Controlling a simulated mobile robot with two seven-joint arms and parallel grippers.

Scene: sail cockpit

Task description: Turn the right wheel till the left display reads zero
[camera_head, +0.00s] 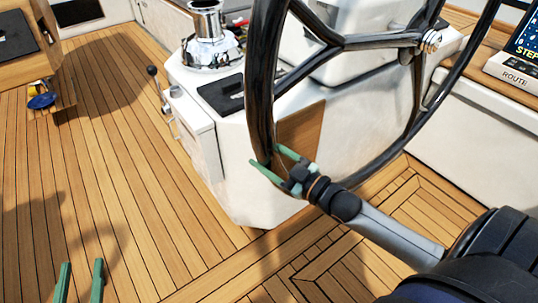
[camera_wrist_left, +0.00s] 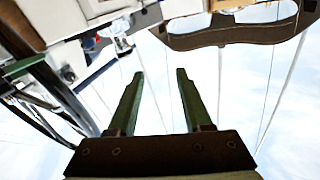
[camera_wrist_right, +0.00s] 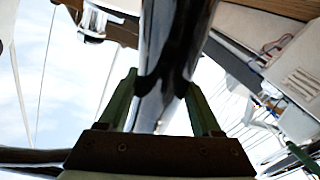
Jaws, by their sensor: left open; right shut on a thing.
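The right wheel (camera_head: 262,95) is large, with a dark glossy rim and dark spokes. It stands in front of the white pedestal in the head view. My right gripper (camera_head: 279,163) is shut on the lower left part of its rim. The rim (camera_wrist_right: 172,60) runs between the green fingers (camera_wrist_right: 160,95) in the right wrist view. My left gripper (camera_head: 80,282) is open and empty over the deck at the lower left of the head view. Its spread green fingers (camera_wrist_left: 155,95) show in the left wrist view. I cannot make out the left display or its reading.
A white pedestal (camera_head: 235,185) with a chrome winch (camera_head: 208,38) and a small lever (camera_head: 158,82) stands left of the wheel. A blue item (camera_head: 41,101) hangs at the far left. The teak deck at left is clear.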

